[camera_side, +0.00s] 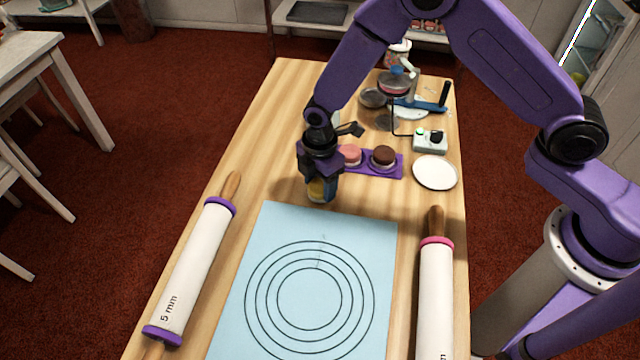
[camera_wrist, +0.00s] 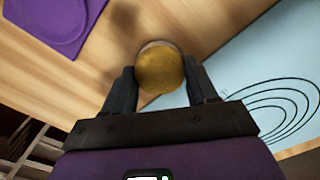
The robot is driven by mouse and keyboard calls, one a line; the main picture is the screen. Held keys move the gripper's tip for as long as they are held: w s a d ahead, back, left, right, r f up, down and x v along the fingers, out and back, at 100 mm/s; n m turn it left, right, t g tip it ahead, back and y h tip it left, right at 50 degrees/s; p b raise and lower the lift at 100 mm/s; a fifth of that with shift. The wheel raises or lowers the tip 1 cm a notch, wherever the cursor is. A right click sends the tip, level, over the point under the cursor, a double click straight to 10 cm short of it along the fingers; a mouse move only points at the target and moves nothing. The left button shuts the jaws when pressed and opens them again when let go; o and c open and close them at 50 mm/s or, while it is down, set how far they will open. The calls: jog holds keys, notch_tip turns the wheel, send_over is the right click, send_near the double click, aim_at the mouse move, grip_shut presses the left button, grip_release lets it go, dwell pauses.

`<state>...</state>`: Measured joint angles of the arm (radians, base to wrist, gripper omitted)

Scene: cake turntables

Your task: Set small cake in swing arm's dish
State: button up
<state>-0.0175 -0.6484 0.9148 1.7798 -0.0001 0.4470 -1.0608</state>
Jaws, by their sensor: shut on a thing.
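My gripper (camera_side: 321,188) is shut on a small round yellow cake (camera_side: 316,190), held just beyond the far edge of the blue mat. In the wrist view the yellow top of the cake (camera_wrist: 160,70) sits between the two dark fingers (camera_wrist: 160,88). At the far end of the table stands a stacked apparatus with a raised round dish (camera_side: 394,82) and a lower grey round dish (camera_side: 373,98). I cannot tell for sure which one belongs to the swing arm. A thin dark bent rod (camera_side: 393,122) stands in front of them.
A purple tray (camera_side: 398,172) holds a pink cake (camera_side: 351,155) and a brown cake (camera_side: 383,155). A white plate (camera_side: 435,173), control box (camera_side: 430,140) and black-handled blue tool (camera_side: 425,105) lie on the right. Rolling pins (camera_side: 195,265) (camera_side: 435,300) flank the blue mat (camera_side: 270,225).

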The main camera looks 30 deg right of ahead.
notch_tip(320, 180, up, 2)
jog(key=shift+r, duration=0.15)
jog(key=s+d+r, duration=0.7)
jog(key=s+r, duration=0.3)
jog(key=s, duration=0.2)
jog(key=w+m, duration=0.2)
jog(key=w, duration=0.9)
jog(key=m, duration=0.7)
send_over(373, 96)
jog(key=f, duration=0.1)
notch_tip(373, 96, down, 10)
jog(key=shift+r, duration=0.1)
